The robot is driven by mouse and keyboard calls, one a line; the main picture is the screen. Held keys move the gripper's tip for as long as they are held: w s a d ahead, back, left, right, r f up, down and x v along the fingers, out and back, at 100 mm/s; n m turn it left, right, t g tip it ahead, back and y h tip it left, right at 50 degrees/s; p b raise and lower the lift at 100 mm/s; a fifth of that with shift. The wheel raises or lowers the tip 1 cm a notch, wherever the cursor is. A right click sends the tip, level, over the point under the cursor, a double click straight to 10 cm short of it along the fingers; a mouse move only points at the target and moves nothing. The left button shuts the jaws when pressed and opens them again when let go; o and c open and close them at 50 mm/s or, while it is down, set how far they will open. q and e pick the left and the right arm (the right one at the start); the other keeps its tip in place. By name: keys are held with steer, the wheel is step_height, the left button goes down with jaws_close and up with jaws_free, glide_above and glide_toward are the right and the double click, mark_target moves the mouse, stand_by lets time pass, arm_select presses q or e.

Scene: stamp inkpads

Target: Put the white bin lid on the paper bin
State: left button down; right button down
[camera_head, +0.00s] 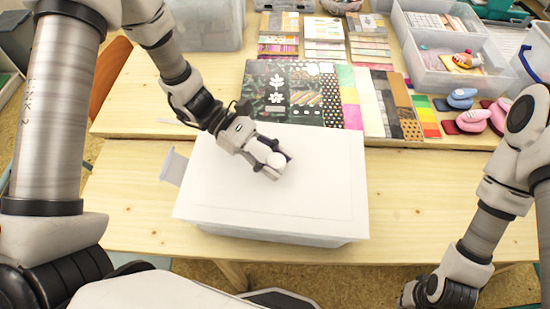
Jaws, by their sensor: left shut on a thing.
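The white bin lid (310,195) is a flat white rectangle with a round white knob (276,160) near its upper middle. It lies over the paper bin (280,237), a translucent box whose front wall shows below the lid's near edge. Most of the bin is hidden under the lid, and I cannot tell whether the lid rests on the rim or hovers just above it. My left gripper (267,163) is shut on the lid's knob. My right gripper (425,293) is low at the bottom right, partly cut off by the frame, with its fingers not clear.
A pale tab (172,166) sticks out left of the lid. Behind are patterned paper sheets (290,92), ink pads and stamps (472,121), and clear plastic boxes (450,62). The wooden table (410,200) is bare to the right of the bin.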

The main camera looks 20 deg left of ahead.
stand_by(0.3)
arm_select(q)
steer(key=c, duration=0.6)
jaws_free()
steer(key=shift+o, duration=0.2)
step_height(320, 180, up, 8)
steer(key=p, duration=0.6)
steer(key=shift+p, duration=0.3)
